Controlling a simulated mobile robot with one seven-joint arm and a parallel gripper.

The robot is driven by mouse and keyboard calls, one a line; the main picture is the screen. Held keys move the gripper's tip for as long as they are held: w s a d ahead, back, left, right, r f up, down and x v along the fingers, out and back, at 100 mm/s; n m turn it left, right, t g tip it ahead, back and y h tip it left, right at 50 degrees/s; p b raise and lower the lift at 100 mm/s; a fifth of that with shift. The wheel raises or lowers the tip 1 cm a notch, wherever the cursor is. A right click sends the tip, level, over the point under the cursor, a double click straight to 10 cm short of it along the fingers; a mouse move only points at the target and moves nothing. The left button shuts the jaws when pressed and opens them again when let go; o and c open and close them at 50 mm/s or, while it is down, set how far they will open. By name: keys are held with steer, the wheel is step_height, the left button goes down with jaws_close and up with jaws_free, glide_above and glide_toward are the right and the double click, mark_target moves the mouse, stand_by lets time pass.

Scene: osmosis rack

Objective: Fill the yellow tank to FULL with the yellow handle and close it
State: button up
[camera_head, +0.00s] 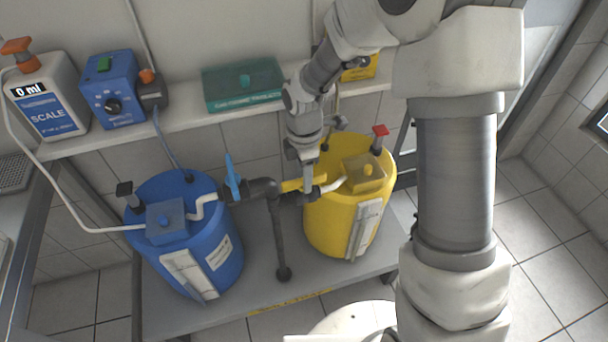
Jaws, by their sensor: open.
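The yellow tank (325,226) stands on the right of the low shelf, with a pale upright strip (365,229) on its front. I cannot read a fill level. The yellow handle (290,186) sits on the dark pipe just left of the tank and appears to lie roughly along the pipe. My gripper (307,183) points down at the handle's right end and is open. Its fingers partly hide the handle and pipe, and I cannot tell whether they touch the handle.
The blue tank (220,262) stands at left, with an upright blue handle (231,178) on the pipe (274,235). My arm covers much of the right side.

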jaws_close()
steer(key=shift+m, duration=0.4)
steer(key=m, duration=0.4)
steer(key=m+b, duration=0.1)
steer(key=m, duration=0.8)
steer(key=shift+m+b, duration=0.3)
steer(key=m, duration=0.4)
steer(key=shift+m, duration=0.4)
stand_by(0.4)
